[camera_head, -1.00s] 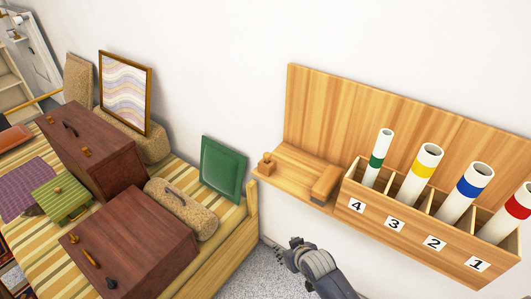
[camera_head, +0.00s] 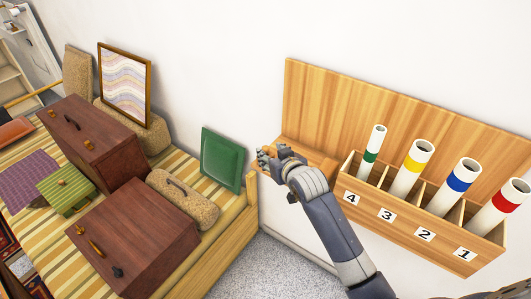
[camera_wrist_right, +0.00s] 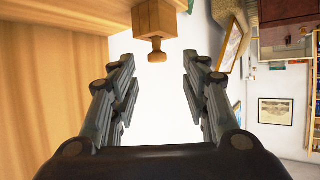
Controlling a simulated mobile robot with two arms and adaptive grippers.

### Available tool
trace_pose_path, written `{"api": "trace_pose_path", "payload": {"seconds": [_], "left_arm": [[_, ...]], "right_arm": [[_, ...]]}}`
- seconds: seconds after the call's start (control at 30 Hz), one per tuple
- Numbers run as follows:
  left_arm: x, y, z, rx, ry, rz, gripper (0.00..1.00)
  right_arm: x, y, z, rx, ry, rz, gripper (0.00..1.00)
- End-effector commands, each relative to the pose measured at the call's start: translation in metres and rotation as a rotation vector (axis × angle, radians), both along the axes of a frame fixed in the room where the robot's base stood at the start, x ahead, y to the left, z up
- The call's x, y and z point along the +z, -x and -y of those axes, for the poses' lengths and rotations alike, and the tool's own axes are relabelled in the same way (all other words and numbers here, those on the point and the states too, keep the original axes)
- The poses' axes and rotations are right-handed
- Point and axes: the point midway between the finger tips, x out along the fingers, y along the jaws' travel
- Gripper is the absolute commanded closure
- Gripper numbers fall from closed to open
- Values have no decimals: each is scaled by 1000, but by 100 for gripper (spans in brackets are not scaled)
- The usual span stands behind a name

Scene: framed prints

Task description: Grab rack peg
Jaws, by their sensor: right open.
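The rack peg (camera_wrist_right: 157,48) is a small wooden knob sticking out of a wooden block (camera_wrist_right: 154,18) at the edge of the rack's shelf. In the right wrist view the peg lies ahead of my right gripper (camera_wrist_right: 158,68), roughly between the lines of its two spread fingers and apart from both. In the head view my right gripper (camera_head: 272,157) is at the left end of the wooden shelf (camera_head: 318,160) and largely hides the block and peg. My right gripper is open and empty. My left gripper is not in view.
The wooden rack holds tubes with green (camera_head: 371,156), yellow (camera_head: 417,160), blue (camera_head: 460,180) and red (camera_head: 502,200) bands in numbered slots. A striped bench (camera_head: 225,235) with brown cases (camera_head: 140,235) and a green panel (camera_head: 223,160) stands left.

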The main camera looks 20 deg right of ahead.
Motion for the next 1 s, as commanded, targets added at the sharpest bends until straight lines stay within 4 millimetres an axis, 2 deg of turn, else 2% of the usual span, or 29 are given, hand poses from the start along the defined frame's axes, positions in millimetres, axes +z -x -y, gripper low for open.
{"api": "trace_pose_path", "payload": {"seconds": [0.17, 0.53, 0.9, 1.0], "left_arm": [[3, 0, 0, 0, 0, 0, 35], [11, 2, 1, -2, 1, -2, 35], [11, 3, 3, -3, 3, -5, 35], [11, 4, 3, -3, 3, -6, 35]], "right_arm": [[-3, -8, 0, 0, 0, -1, 57], [-20, -43, 1, 0, 0, -1, 57], [-23, -48, 0, 1, 0, 0, 57], [-23, -48, 0, 1, 0, 0, 79]]}}
